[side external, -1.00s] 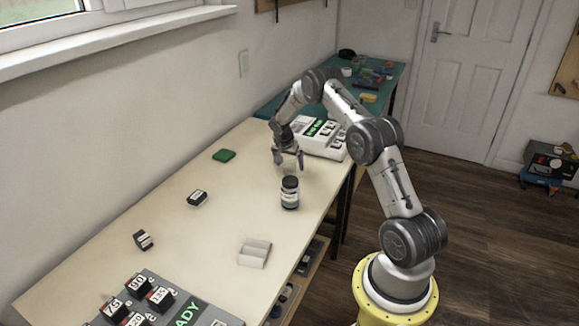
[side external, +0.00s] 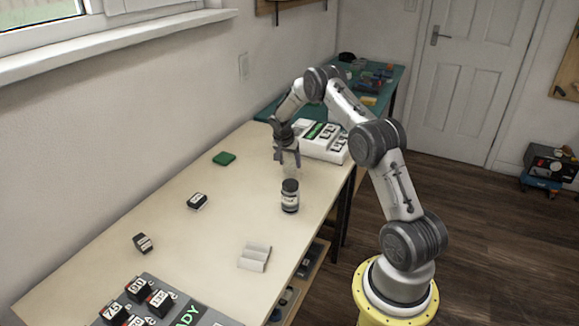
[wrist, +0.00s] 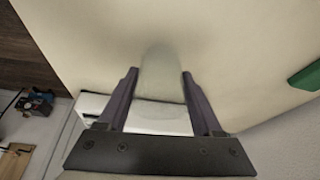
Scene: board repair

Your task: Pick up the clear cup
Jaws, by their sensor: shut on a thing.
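The clear cup (wrist: 161,75) shows as a faint, see-through shape between the two fingers in the wrist view. My gripper (wrist: 159,74) is shut on it, with one dark finger on each side. In the side view my gripper (side external: 288,160) points down over the far part of the pale table, behind the dark jar. The cup is barely visible there, and I cannot tell whether its base touches the table.
A dark jar with a pale label (side external: 290,197) stands close in front of my gripper. A white device (side external: 325,143) sits just behind it. A green block (side external: 224,158), small dark blocks (side external: 197,201) and a pale holder (side external: 254,256) lie farther off. The table's middle is clear.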

